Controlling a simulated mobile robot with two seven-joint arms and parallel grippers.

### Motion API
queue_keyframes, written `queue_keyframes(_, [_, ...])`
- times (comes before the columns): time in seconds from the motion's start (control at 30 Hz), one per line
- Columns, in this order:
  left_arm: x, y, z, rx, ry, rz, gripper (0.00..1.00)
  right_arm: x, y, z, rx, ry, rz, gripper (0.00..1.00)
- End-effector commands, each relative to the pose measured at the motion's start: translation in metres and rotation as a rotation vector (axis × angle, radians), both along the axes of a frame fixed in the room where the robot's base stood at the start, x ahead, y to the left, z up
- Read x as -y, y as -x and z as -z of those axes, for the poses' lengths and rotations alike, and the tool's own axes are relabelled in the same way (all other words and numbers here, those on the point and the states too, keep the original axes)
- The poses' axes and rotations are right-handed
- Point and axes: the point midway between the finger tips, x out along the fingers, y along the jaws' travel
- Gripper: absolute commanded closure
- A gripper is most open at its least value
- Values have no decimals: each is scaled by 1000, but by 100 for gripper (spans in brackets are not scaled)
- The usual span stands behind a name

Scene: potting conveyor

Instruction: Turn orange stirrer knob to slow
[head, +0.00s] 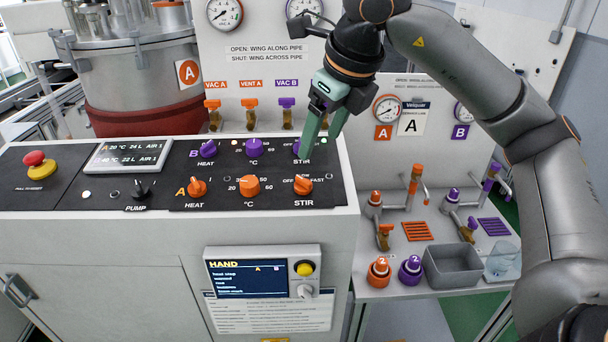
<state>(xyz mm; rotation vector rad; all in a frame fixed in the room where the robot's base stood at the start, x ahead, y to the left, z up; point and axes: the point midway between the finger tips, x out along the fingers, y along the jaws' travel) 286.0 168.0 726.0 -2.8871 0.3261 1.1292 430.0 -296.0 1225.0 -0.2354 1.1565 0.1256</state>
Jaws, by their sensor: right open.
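The orange stirrer knob (303,185) is on the lower row of the black control panel, above the STIR label, with OFF and FAST marks around it. My right gripper (319,147) is open and points down over the upper right of the panel, above and behind the orange knob and apart from it. Its left finger partly covers the purple STIR knob (297,149); I cannot tell whether it touches it. Nothing shows between the fingers. My left gripper is not in view.
Orange HEAT (197,187) and temperature (250,186) knobs sit left of the orange stirrer knob. Purple knobs (254,147) form the row behind. A red stop button (34,158) is at far left. A grey bin (451,266) stands on the right bench.

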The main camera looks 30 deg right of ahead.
Motion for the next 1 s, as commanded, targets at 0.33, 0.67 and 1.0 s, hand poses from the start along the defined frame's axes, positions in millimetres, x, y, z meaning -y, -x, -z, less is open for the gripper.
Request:
queue_keyframes(0.33, [0, 0, -4, -1, 0, 0, 50, 1, -26, 64, -7, -1, -4, 27])
queue_keyframes(0.67, [0, 0, -8, -1, 0, 0, 50, 1, -44, 103, -4, -3, -4, 27])
queue_keyframes(1.0, [0, 0, -8, -1, 0, 0, 50, 1, -46, 107, -2, -3, -5, 27])
